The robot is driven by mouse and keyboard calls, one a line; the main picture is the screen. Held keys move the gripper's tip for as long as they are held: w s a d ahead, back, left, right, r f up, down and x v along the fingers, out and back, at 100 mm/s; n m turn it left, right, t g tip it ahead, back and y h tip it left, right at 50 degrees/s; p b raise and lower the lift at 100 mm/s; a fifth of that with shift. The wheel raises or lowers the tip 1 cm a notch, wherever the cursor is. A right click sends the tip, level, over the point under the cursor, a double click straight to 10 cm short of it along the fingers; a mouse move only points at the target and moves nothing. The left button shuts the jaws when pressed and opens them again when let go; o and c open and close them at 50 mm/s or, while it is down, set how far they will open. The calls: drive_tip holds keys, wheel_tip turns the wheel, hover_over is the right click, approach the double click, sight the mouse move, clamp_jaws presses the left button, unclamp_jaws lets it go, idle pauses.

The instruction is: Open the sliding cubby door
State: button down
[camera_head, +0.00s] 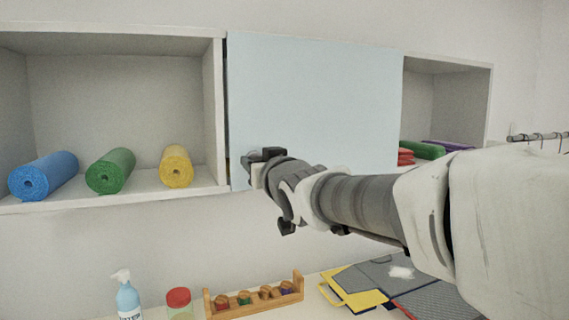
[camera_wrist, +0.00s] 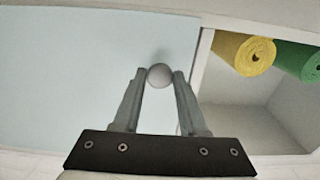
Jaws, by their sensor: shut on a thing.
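The sliding cubby door (camera_head: 315,105) is a flat pale blue panel on the wall cubby. It covers the middle section, with an open compartment on each side. It also fills the left part of the wrist view (camera_wrist: 70,80). Its round grey knob (camera_wrist: 159,76) sits near the door's edge. My gripper (camera_head: 262,158) is at the door's lower left corner in the head view. In the wrist view the fingers (camera_wrist: 159,78) are closed on the knob, one on each side. The knob is mostly hidden in the head view.
The left compartment (camera_head: 125,188) holds blue (camera_head: 43,175), green (camera_head: 110,170) and yellow (camera_head: 176,166) rolls. The right compartment holds red folded items (camera_head: 405,156) and more rolls. Below, a counter holds a pump bottle (camera_head: 127,297), a red-lidded jar (camera_head: 179,303) and a wooden rack (camera_head: 254,298).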

drive_tip(key=shift+a, duration=0.1)
idle(0.3)
drive_tip(key=shift+c, duration=2.4)
unclamp_jaws()
drive_tip(key=v, duration=1.7)
drive_tip(key=shift+s, duration=0.25)
